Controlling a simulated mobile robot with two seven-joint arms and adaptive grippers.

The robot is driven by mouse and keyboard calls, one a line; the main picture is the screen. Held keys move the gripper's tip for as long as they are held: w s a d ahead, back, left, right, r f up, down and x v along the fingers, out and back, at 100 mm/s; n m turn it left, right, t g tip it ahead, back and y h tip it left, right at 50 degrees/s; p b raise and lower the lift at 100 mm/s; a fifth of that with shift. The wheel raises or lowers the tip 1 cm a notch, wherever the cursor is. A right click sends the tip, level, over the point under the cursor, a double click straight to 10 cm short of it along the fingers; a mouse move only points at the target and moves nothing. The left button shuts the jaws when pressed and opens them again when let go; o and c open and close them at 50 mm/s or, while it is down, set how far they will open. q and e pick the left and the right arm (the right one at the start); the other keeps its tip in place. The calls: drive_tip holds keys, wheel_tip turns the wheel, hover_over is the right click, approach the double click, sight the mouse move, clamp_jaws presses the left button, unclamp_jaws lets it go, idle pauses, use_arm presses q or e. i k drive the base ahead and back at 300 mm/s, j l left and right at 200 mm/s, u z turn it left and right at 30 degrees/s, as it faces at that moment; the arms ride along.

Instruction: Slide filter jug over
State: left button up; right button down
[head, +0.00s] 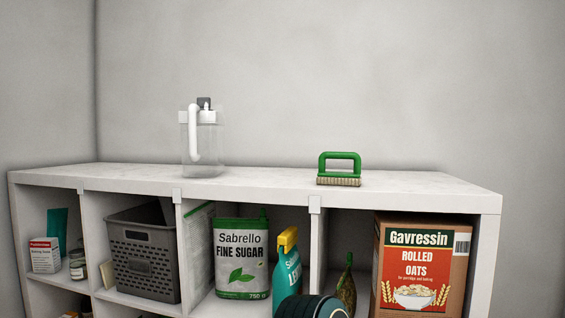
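The filter jug (206,145) stands upright on the top board of the white shelf unit (262,182), left of the middle. It has a clear body, a white lid and a white handle that faces me, with a dark grey piece at the top.
A green-handled brush (340,169) sits on the same top board, right of the jug. The board between them is clear. Cubbies below hold a grey basket (143,256), a sugar pack (240,258), a spray bottle (287,273) and an oats box (420,264).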

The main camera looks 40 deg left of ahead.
sight(202, 122)
drive_tip(key=u, duration=2)
